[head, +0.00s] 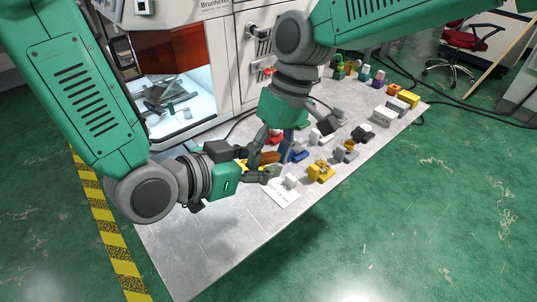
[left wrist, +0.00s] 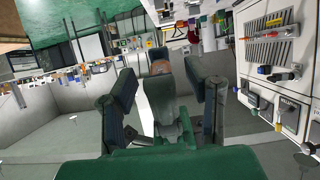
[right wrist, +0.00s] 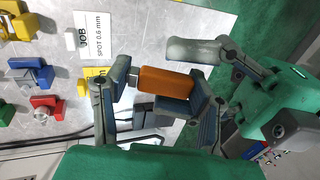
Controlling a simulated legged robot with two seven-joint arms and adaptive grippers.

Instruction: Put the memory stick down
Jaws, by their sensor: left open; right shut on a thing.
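The memory stick (right wrist: 165,83) is an orange block with a silver plug end in the right wrist view. My right gripper (right wrist: 160,88) is shut on its sides, above the table. In the head view, my right gripper (head: 268,145) points down over the grey table, with an orange-brown part of the stick (head: 269,157) showing. My left gripper (head: 268,172) is close beside it. In the left wrist view, my left gripper's fingers (left wrist: 160,92) stand wide apart. A grey rounded part lies between them in that picture; I cannot tell whether they touch it.
A white job card (right wrist: 97,38) lies on the grey table (head: 200,255). Yellow (head: 321,171), blue (head: 300,156) and other fixture pieces stand nearby. Several coloured blocks fill the table's far right end. A machine with an open lit chamber (head: 190,85) stands behind. The table's front left is clear.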

